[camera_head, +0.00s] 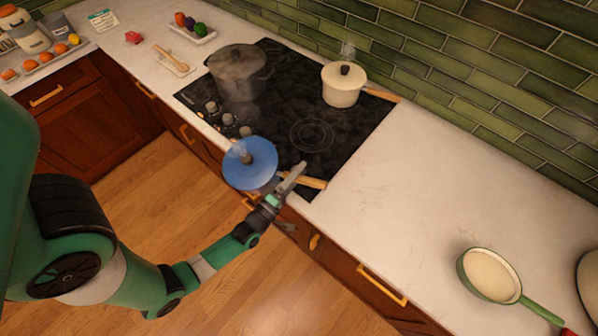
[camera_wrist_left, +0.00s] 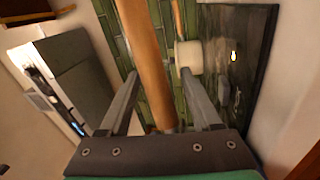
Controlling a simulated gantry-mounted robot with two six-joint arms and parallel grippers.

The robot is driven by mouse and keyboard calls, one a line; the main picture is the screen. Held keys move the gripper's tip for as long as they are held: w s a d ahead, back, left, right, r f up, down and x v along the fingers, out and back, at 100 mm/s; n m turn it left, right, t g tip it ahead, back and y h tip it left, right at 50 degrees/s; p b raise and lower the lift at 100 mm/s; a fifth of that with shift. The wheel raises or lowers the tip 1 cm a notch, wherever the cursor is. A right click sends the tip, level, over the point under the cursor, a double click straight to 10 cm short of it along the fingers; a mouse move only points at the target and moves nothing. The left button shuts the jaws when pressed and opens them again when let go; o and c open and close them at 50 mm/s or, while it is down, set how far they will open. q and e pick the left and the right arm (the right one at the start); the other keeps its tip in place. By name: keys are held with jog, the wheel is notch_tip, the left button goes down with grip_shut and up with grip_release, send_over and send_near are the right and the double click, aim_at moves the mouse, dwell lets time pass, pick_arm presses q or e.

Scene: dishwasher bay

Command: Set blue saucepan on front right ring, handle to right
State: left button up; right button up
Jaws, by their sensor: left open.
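The blue saucepan (camera_head: 250,165) is at the front edge of the hob in the head view, its lid on, with faint steam. It overlaps the counter edge; I cannot tell whether it rests on anything. Its wooden handle (camera_head: 314,183) points right. My left gripper (camera_head: 290,196) is open at the handle, one finger crossing in front of it. In the left wrist view the handle (camera_wrist_left: 145,60) runs between the spread fingers (camera_wrist_left: 160,105), with gaps beside it. The front right ring (camera_head: 311,135) is bare, just behind and right of the pan. My right gripper is not in view.
On the black hob (camera_head: 285,90), a dark steaming pot (camera_head: 238,75) stands at the left and a cream lidded pan (camera_head: 343,86) at the back right. Control knobs (camera_head: 228,119) line the left front. A green-handled pan (camera_head: 490,275) lies at the right; the counter (camera_head: 420,180) between is clear.

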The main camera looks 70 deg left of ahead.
pick_arm(q)
jog(key=v, duration=1.2)
jog(key=shift+b, duration=0.3)
jog(key=shift+o, duration=0.2)
jog(key=shift+w+a, duration=0.1)
